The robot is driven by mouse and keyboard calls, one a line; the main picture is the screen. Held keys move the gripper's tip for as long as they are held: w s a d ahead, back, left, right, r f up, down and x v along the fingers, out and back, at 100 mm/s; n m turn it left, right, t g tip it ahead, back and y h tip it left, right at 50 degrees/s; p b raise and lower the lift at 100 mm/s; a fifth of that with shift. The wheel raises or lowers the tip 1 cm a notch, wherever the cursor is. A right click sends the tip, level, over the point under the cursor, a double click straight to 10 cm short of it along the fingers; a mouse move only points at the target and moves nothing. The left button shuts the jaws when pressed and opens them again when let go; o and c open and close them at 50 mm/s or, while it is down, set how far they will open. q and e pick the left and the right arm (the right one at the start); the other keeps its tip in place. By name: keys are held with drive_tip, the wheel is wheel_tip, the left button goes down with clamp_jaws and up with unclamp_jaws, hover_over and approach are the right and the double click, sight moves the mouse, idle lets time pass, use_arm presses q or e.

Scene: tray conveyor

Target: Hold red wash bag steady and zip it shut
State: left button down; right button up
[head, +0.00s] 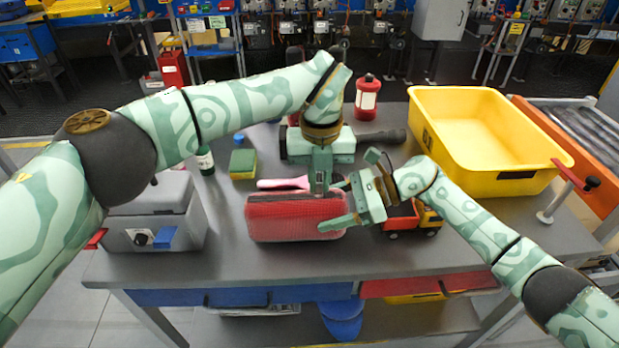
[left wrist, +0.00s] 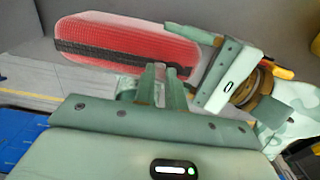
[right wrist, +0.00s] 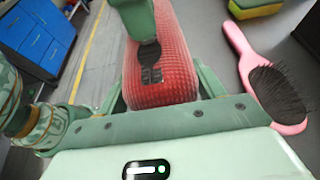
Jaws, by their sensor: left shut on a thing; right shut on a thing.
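The red wash bag (head: 280,222) lies on the grey table near its front edge. It also shows in the left wrist view (left wrist: 100,32), with the dark zip strip (left wrist: 105,54) running along its top. My right gripper (head: 332,207) is shut across the bag's right end, one finger on each side. In the right wrist view the bag (right wrist: 170,70) sits between these fingers. My left gripper (head: 320,191) points down over the bag's top near that same end. Its fingers (left wrist: 163,74) are closed close together at the zip; the pull itself is hidden between them.
A pink hairbrush (head: 282,183) lies just behind the bag. A toy truck (head: 412,219) stands close to the right, before a yellow crate (head: 490,187). A grey box (head: 155,218) stands left. A sponge (head: 243,164) and a red lantern-like canister (head: 367,98) are farther back.

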use_arm(q)
drive_tip(key=c, duration=1.4)
unclamp_jaws()
drive_tip(key=shift+c, duration=0.2)
